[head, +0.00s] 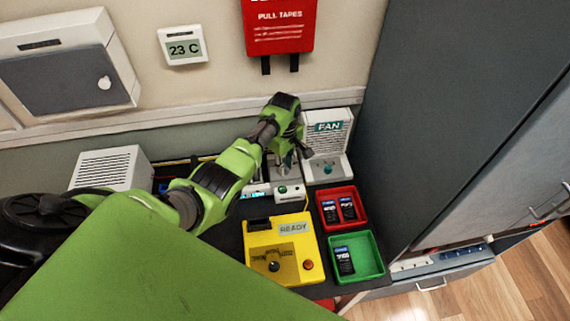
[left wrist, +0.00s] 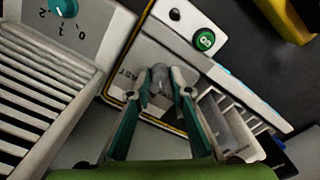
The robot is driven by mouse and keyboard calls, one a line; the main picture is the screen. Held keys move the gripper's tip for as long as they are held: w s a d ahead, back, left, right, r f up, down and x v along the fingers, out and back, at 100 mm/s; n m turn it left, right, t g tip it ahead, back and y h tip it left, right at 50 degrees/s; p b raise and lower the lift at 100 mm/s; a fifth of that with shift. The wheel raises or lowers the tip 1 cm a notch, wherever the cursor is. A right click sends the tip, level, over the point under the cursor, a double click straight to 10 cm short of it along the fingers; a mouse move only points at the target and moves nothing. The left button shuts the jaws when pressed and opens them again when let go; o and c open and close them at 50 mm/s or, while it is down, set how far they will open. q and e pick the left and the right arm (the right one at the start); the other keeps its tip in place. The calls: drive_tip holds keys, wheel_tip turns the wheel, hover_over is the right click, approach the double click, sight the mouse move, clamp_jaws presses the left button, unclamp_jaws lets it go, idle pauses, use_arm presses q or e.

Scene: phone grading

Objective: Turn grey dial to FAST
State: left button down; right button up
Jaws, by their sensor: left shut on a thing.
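The grey dial (left wrist: 160,86) sits on a light panel with a dark and yellow border. My left gripper (left wrist: 160,76) has its two fingers closed around the dial, one on each side. Part of a label, reading like "AST", shows on the panel left of the dial. The dial's pointer direction is hard to tell. In the head view my left gripper (head: 290,158) reaches down to the grey-white device (head: 289,192) beside the fan; the dial is not clear there. My right gripper is in neither view.
The fan unit (head: 327,145) stands close on the right, its teal knob (left wrist: 62,7) near my left gripper. A green button (left wrist: 204,40) is on the device. A yellow READY box (head: 262,245), red tray (head: 354,211) and green tray (head: 369,262) with phones are in front.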

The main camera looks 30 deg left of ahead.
use_arm(q)
drive_tip(key=m+p, duration=0.1)
drive_tip(key=m, duration=0.3)
drive_tip(key=shift+r, duration=0.1)
drive_tip(key=m+p, duration=0.1)
drive_tip(key=m, duration=0.6)
drive_tip(key=shift+m, duration=0.3)
drive_tip(key=m, duration=0.4)
drive_tip(key=shift+m, duration=0.4)
drive_tip(key=c, duration=1.8)
unclamp_jaws()
